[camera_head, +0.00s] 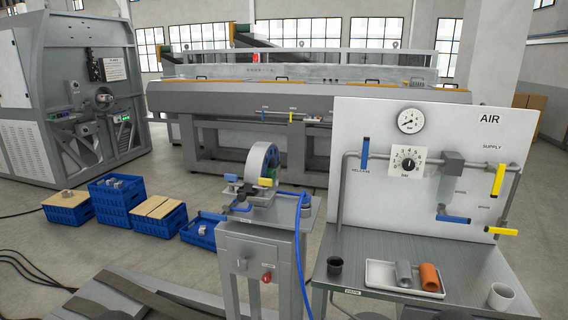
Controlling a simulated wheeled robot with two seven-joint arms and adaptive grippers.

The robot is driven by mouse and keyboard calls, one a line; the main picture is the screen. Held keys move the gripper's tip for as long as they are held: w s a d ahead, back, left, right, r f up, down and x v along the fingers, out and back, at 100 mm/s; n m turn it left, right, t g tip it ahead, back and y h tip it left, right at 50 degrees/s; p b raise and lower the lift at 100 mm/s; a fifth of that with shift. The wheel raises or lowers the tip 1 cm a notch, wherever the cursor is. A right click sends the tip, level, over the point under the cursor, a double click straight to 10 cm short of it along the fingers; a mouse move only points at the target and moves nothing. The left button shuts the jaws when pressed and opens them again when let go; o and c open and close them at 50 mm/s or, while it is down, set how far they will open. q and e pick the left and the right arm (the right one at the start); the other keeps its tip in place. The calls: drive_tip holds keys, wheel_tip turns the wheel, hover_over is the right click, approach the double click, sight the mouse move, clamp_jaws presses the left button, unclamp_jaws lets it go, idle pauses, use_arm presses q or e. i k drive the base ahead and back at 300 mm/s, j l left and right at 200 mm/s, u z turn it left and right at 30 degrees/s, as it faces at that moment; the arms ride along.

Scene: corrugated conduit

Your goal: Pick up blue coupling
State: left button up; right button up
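A white tray (378,280) lies on the metal bench at the right. In it a grey, slightly bluish short tube (404,274) leans at a tilt, beside an orange tube (430,278). No clearly blue coupling shows; I cannot tell for sure whether the grey-blue tube is the blue coupling. Neither of my grippers is in view.
A black cup (334,265) and a white cup (501,296) flank the tray. Behind stands a white air panel (375,200) with pipes and valves. Left of the bench is a grey stand (250,262) with a blue hose (300,235). Several blue crates (118,192) stand on the floor.

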sight(305, 204)
drive_tip(key=u, duration=0.3)
drive_tip(key=i+l+u, duration=0.1)
drive_tip(key=l+u, duration=0.2)
drive_tip(key=u, duration=0.15)
drive_tip(key=l+u, duration=0.3)
drive_tip(key=u, duration=0.2)
drive_tip(key=l+u, duration=0.45)
drive_tip(key=i+j, duration=0.05)
